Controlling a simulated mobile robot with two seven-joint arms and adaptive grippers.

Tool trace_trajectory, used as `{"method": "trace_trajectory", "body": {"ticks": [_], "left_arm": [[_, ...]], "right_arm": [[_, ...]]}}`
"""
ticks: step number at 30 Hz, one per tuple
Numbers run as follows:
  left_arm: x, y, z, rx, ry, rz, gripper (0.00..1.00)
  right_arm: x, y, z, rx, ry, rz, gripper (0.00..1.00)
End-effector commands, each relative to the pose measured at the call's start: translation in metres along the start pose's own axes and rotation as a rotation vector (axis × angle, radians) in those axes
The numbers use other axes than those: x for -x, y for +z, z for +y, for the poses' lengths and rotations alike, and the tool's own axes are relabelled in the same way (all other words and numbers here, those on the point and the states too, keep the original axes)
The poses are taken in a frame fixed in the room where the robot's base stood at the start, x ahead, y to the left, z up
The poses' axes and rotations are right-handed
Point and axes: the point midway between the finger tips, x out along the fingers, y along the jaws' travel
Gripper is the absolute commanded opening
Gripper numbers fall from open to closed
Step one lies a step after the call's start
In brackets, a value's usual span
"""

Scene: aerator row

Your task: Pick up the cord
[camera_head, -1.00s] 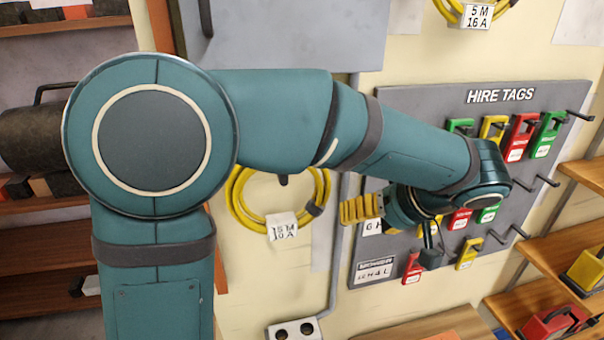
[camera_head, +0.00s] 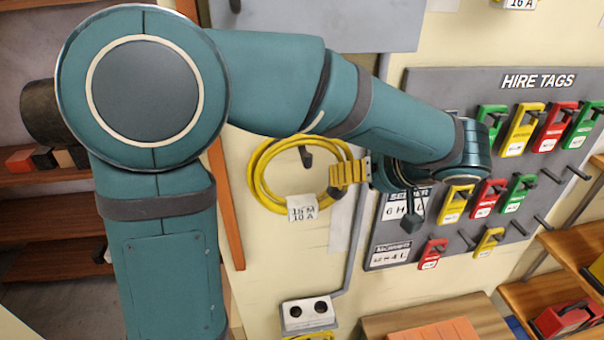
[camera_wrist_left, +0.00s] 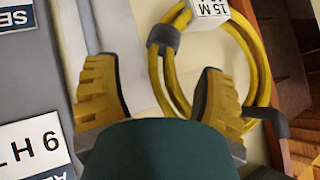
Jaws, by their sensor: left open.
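A coiled yellow cord (camera_head: 262,188) hangs against the cream wall, with a white tag reading 15 M 10 A and a dark band. In the left wrist view, the cord (camera_wrist_left: 259,60) runs between and beyond the two fingers, its tag at the top. My left gripper (camera_head: 350,172) has yellow ridged fingers and is at the right side of the coil. In the left wrist view its jaws (camera_wrist_left: 153,92) are apart, and nothing is seen clamped between them. Whether the fingers touch the cord cannot be told. My right gripper is not in view.
A grey HIRE TAGS board (camera_head: 450,84) with colored tags on pegs is right of the coil. A socket box (camera_head: 307,314) sits below it, beside a grey conduit. Wooden shelves (camera_head: 50,220) stand at left, others at lower right.

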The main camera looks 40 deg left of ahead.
Motion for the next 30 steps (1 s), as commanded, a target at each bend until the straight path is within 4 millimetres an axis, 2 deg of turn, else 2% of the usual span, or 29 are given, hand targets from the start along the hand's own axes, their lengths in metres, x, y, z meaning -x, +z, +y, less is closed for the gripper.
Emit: {"method": "trace_trajectory", "body": {"ticks": [9,19,20,21,25,26,30], "left_arm": [[-0.042,0.005,-0.004,0.0,-0.003,-0.002,0.7],[-0.049,0.005,-0.004,0.0,0.0,-0.001,0.7],[-0.049,0.005,-0.004,0.0,0.0,-0.001,0.65],[-0.049,0.005,-0.004,0.0,0.0,-0.001,0.51],[-0.048,0.005,-0.004,0.0,0.0,-0.001,0.05],[-0.048,0.005,-0.004,0.0,0.0,-0.001,0.0],[-0.048,0.005,-0.004,0.0,0.0,-0.001,0.0]], "right_arm": [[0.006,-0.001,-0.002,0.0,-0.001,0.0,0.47],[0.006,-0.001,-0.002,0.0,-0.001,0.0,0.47],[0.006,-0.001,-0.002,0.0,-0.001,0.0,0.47],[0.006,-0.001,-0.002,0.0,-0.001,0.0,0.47],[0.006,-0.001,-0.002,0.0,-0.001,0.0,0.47],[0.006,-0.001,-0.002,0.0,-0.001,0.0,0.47],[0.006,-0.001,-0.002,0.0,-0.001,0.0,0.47]]}}
